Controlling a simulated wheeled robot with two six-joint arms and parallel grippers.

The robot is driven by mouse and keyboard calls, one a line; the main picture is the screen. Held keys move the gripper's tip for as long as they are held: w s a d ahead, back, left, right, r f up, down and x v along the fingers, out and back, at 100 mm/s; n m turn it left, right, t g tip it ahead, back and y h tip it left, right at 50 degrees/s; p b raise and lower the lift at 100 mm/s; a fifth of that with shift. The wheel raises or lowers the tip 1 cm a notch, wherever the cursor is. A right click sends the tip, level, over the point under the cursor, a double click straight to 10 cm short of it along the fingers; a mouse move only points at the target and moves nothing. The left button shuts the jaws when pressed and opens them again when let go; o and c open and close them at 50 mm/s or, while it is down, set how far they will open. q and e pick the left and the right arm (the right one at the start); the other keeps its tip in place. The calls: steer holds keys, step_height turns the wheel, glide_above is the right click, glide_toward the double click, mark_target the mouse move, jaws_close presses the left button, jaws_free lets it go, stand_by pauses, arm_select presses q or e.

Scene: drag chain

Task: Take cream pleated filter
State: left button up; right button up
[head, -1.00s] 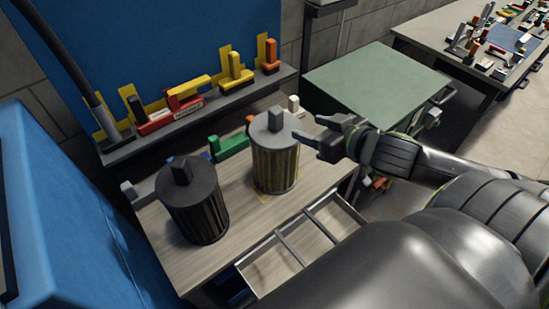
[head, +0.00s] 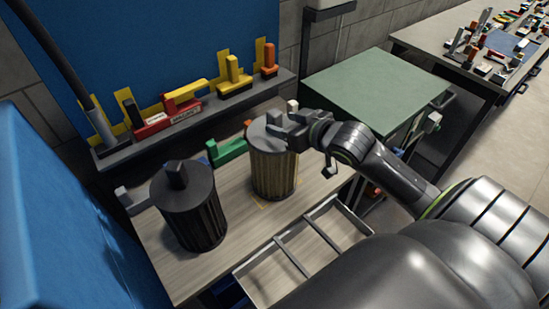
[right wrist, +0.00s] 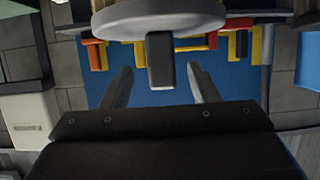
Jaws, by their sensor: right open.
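The cream pleated filter (head: 272,178) stands upright on the bench, with a grey round cap and a block handle on top. My right gripper (head: 287,132) is open at the top of this filter, coming in from the right and partly covering its cap. In the right wrist view, the handle (right wrist: 160,62) shows between the two spread fingers (right wrist: 157,85), with the cap's disc (right wrist: 158,18) beyond it at the top edge. I see a gap on each side of the handle. My left gripper is not in view.
A dark pleated filter (head: 190,212) stands left of the cream one. A divided metal tray (head: 290,258) lies at the bench's front. Green (head: 228,149), red and yellow pieces sit behind, some on a shelf (head: 200,118). A green-topped cabinet (head: 375,85) stands right.

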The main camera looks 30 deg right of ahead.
mark_target(278, 125)
steer(key=shift+f+p+x, duration=0.15)
steer(key=shift+p+x, duration=0.1)
steer(key=shift+x, duration=0.95)
steer(key=shift+f+p+x, duration=0.2)
steer(key=shift+x, duration=0.95)
steer(key=shift+s+a, duration=0.1)
steer(key=shift+s, duration=0.05)
jaws_close()
